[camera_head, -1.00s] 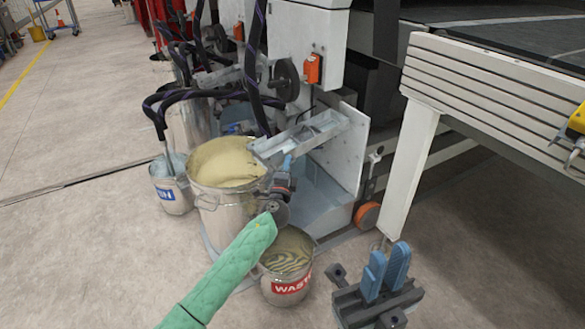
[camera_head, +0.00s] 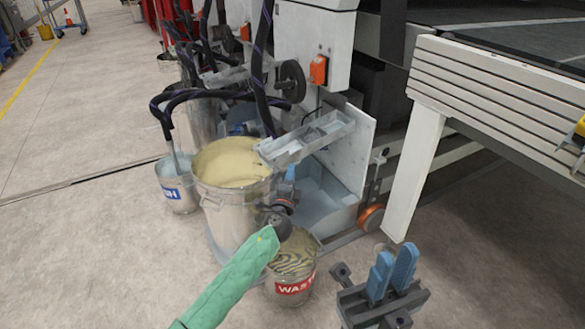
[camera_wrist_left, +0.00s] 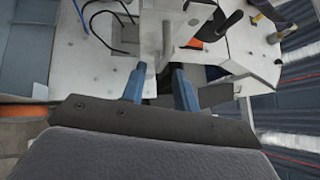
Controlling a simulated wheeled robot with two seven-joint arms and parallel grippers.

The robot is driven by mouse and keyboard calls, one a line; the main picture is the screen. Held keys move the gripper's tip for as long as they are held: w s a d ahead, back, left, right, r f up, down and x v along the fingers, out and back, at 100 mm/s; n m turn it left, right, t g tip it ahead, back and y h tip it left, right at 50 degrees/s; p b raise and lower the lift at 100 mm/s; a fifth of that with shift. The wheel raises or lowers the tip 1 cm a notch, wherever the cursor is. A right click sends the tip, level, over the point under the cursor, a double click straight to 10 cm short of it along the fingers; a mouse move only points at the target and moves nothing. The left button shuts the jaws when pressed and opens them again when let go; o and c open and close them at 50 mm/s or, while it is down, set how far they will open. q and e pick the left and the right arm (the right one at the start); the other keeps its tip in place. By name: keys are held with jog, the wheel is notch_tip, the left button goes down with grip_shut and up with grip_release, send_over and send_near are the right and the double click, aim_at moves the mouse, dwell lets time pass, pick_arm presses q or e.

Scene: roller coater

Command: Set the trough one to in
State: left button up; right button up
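The trough (camera_head: 305,138) is a long grey tray with compartments. It juts out from the machine's white side plate, with its left end near the cream-filled bucket. My left gripper (camera_head: 290,173) is below the trough, between the bucket and the plate, small and partly hidden by its own wrist. In the left wrist view its two blue fingers (camera_wrist_left: 160,75) are apart. A pale upright part (camera_wrist_left: 166,35) shows beyond and between the fingertips; I cannot tell whether they touch it. My right gripper (camera_head: 394,262) is at the lower right, away from the machine, with its blue fingers close together and nothing visible in them.
The cream-filled bucket (camera_head: 222,210) stands left of my left gripper. A waste bucket (camera_head: 294,288) is below my left forearm. Dark hoses (camera_head: 265,85) hang beside the trough. A white table leg (camera_head: 415,170) stands right of the plate.

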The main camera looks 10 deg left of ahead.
pick_arm(q)
jog(key=shift+v, duration=1.95)
